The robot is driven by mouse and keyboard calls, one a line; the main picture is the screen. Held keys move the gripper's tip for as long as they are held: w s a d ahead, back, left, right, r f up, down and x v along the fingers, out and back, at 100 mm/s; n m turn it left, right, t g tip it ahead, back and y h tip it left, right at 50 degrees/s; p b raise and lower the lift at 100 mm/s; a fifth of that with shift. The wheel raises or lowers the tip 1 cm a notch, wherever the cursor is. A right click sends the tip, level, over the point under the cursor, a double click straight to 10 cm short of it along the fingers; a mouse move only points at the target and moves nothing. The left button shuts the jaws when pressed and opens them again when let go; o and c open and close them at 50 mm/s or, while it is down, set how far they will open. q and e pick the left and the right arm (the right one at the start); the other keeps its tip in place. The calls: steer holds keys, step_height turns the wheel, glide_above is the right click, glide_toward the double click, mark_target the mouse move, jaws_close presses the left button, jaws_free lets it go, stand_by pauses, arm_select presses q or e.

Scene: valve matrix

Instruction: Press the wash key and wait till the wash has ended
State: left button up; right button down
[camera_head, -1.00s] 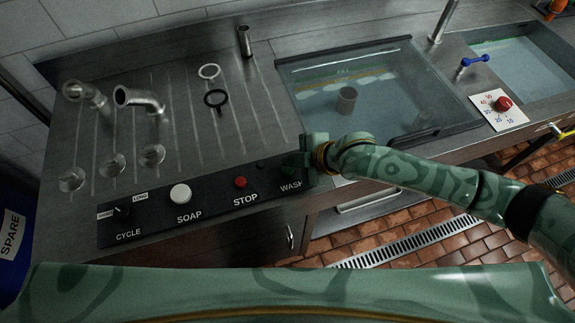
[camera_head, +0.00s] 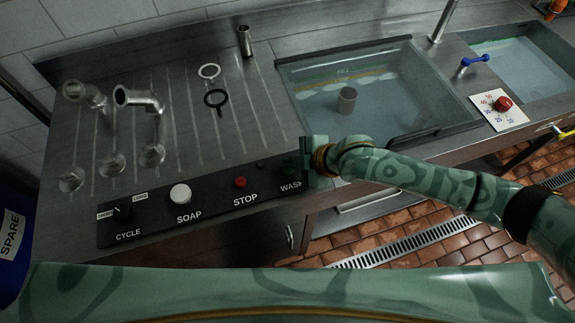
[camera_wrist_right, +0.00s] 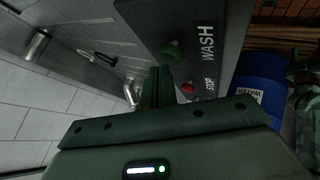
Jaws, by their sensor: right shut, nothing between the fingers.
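The green wash key (camera_wrist_right: 170,50) sits above the word WASH on the black control panel (camera_head: 214,205). In the head view my right gripper (camera_head: 298,162) covers most of the key. In the right wrist view my right gripper's fingers (camera_wrist_right: 160,82) are shut and empty, with their tips close to the key; I cannot tell whether they touch it. The wash basin (camera_head: 385,85) behind the panel holds water, with a grey cup-like piece (camera_head: 347,98) in it. My left gripper is not in view.
The red STOP button (camera_head: 240,182), white SOAP button (camera_head: 180,194) and CYCLE knob (camera_head: 121,211) lie left along the panel. A red dial (camera_head: 503,104) is right of the basin.

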steer(key=shift+f, duration=0.5)
steer(key=shift+r, duration=0.1)
stand_by(0.5)
steer(key=shift+r+p, duration=0.85)
step_height(320, 180, up, 5)
steer(key=p, duration=0.5)
steer(key=shift+r, duration=0.15)
stand_by(0.5)
